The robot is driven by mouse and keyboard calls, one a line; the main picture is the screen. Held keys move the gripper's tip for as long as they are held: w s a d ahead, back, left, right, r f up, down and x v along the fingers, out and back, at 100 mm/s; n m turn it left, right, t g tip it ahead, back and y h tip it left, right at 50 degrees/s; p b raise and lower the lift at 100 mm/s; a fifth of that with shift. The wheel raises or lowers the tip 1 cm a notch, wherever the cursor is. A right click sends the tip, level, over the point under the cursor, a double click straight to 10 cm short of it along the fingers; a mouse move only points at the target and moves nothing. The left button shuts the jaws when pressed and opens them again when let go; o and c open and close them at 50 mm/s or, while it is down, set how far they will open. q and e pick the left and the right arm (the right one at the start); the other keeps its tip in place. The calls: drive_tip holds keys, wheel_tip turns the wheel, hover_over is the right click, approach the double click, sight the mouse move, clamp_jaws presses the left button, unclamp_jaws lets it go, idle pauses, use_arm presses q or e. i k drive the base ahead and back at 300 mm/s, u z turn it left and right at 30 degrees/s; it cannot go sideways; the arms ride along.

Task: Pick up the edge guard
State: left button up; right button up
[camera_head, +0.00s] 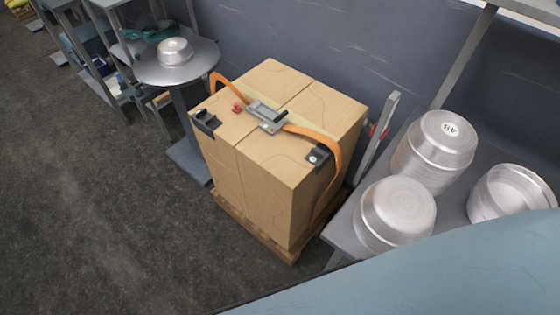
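A black edge guard (207,122) sits on the left top edge of a stack of cardboard boxes (265,190). A second black edge guard (318,156) sits on the right top edge, close to the orange strap; I cannot tell whether the strap touches it. The orange strap (312,132) runs over the top through a grey buckle (267,117) and down the right side. Its left end curves up and stands clear of the boxes. A small red piece (238,108) is beside the buckle. Neither of my grippers is in view.
The boxes stand on a wooden pallet (262,238). A grey table (345,232) at right holds metal pans (396,210). A round stand (150,72) with a pan (175,50) is behind left. A wall is behind. Floor (90,210) at left is clear.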

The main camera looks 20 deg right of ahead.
sight(208, 122)
drive_tip(key=u, duration=1)
drive_tip(key=i, duration=2.85)
drive_tip(key=z, duration=3.6)
